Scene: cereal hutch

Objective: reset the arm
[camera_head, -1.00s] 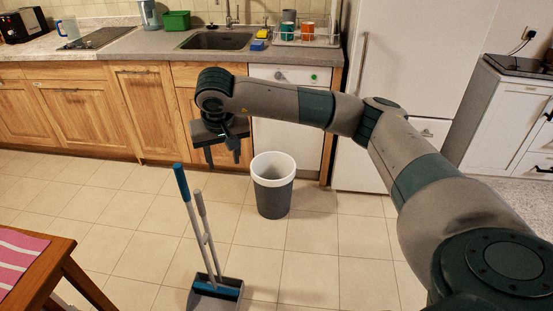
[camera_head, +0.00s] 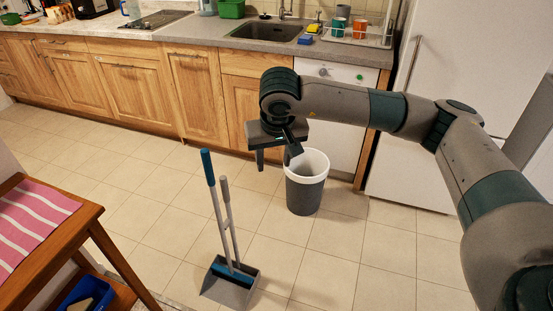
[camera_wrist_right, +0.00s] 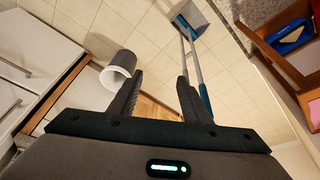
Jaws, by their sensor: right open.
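My right gripper (camera_head: 274,160) hangs at the end of my outstretched right arm, fingers pointing down, open and with nothing between its fingers. In the head view it is left of and above the grey bin with a white rim (camera_head: 306,190). In the right wrist view the two fingers (camera_wrist_right: 158,98) stand well apart, with floor and wooden cabinet front seen between them. The bin (camera_wrist_right: 117,70) shows left of the fingers there, and the broom and dustpan (camera_wrist_right: 192,50) show at the upper right. My left gripper is not in view.
The broom and dustpan (camera_head: 230,278) stand upright on the tiled floor. A wooden table (camera_head: 88,222) with a pink striped cloth (camera_head: 32,222) is at the left, a blue container (camera_head: 85,296) below it. Counter (camera_head: 225,40), sink (camera_head: 265,31) and white fridge (camera_head: 452,60) lie behind.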

